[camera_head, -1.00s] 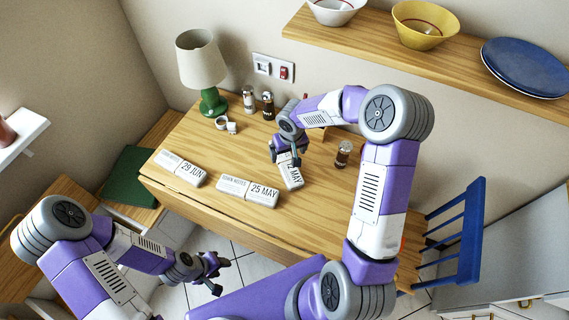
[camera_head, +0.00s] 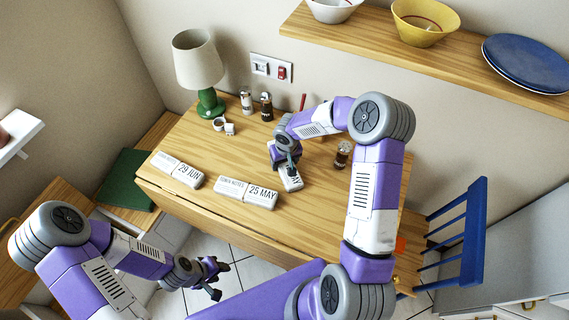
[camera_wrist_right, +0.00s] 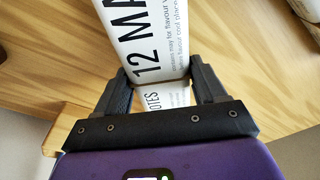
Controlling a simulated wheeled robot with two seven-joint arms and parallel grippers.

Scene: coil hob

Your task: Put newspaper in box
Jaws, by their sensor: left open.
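Several white newspapers lie on the wooden table: one marked 29 JUN (camera_head: 178,170), one marked 25 MAY (camera_head: 246,192), and one marked 12 MAY (camera_head: 293,182), partly covered by my right gripper (camera_head: 286,165). In the right wrist view the 12 MAY newspaper (camera_wrist_right: 155,40) lies between the fingers of my right gripper (camera_wrist_right: 160,82). The fingers flank it closely; whether they press on it is unclear. My left gripper (camera_head: 215,278) is open and empty, in front of the table and above the floor. I cannot make out a box for certain.
A green lamp (camera_head: 208,100), two shakers (camera_head: 256,103), small white items (camera_head: 224,126) and a brown jar (camera_head: 343,153) stand on the table (camera_head: 215,140). A flat green object (camera_head: 128,180) lies at left. A blue chair (camera_head: 468,235) stands at right.

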